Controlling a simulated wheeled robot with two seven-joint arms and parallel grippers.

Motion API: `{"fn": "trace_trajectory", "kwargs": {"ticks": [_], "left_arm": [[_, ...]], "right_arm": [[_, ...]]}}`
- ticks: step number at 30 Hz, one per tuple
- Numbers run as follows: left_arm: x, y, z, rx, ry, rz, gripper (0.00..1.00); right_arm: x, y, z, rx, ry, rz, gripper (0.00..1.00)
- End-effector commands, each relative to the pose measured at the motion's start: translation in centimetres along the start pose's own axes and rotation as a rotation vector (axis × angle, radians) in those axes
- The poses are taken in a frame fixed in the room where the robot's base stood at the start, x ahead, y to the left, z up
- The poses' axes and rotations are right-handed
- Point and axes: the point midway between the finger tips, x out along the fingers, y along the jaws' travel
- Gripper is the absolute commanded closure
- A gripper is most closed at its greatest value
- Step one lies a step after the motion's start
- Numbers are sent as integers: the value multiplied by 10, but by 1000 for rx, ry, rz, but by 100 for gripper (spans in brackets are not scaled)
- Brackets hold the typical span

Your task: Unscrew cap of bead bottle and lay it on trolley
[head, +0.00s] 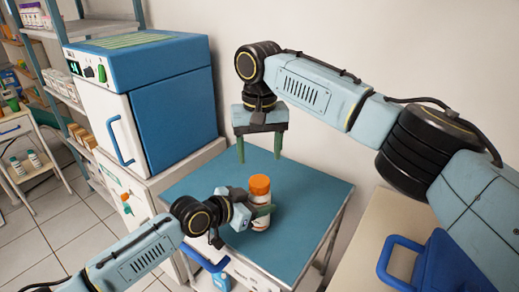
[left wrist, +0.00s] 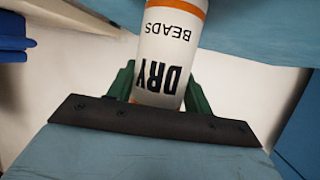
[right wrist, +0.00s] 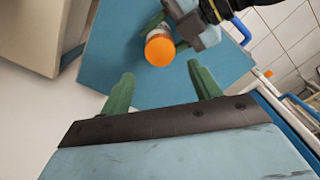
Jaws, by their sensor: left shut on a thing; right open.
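The bead bottle (head: 258,217) is white with an orange band and an orange cap (head: 259,185) on top. It is upright over the blue trolley top (head: 310,193); I cannot tell whether its base touches. My left gripper (head: 262,211) is shut on the bottle's body, and the left wrist view shows the label "DRY BEADS" on the bottle (left wrist: 168,60) between green fingers. My right gripper (head: 260,155) is open and empty above and behind the bottle, fingers pointing down. In the right wrist view the cap (right wrist: 159,48) lies beyond the fingertips, slightly left of centre.
A blue and white cabinet unit (head: 165,100) stands left of the trolley. A beige surface with a blue case (head: 430,262) is at the lower right. A wall rises behind the trolley. The trolley's right and back areas are clear.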

Motion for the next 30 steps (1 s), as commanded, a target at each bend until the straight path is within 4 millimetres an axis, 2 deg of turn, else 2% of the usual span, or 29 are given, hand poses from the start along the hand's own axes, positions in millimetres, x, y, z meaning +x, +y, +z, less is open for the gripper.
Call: {"fn": "trace_trajectory", "kwargs": {"ticks": [9, 15, 21, 25, 30], "left_arm": [[0, 0, 1, 0, -2, 0, 100], [0, 0, 1, 0, -2, 0, 100], [0, 0, 1, 0, -2, 0, 100], [0, 0, 1, 0, -2, 0, 100], [0, 0, 1, 0, -2, 0, 100]], "right_arm": [[0, 0, 0, 618, -1, 0, 37], [0, 0, 0, 963, 0, 0, 37], [0, 0, 0, 1167, 0, 0, 37], [3, 0, 0, 1216, 0, 1, 37], [23, 0, 0, 1223, -2, 3, 37]]}}
